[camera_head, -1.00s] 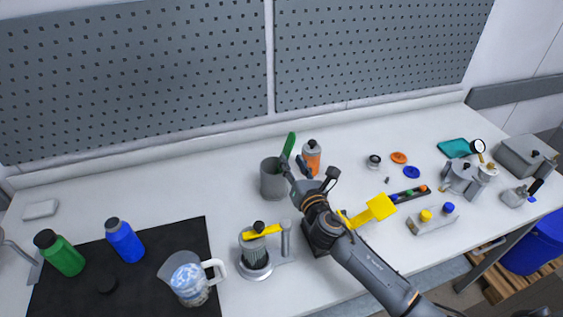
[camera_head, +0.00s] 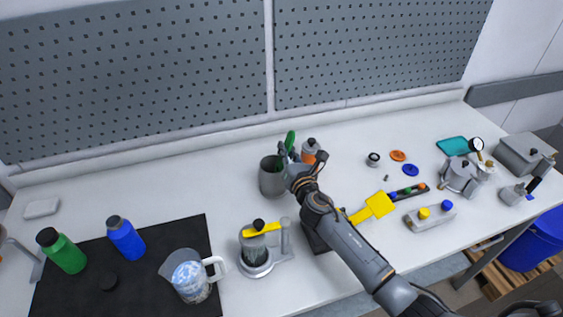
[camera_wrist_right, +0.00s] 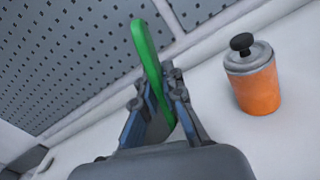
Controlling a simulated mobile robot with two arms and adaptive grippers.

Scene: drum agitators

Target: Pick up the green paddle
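The green paddle (camera_head: 290,140) stands in a grey cup (camera_head: 271,178), its upper part above the rim; it also shows in the right wrist view (camera_wrist_right: 148,55). My right gripper (camera_head: 288,158) is at the cup's right rim. The paddle's lower part is hidden by the cup and fingers.
An orange bottle with a grey top (camera_head: 310,151) stands close behind my right gripper. A yellow paddle (camera_head: 379,205) lies right of my arm.

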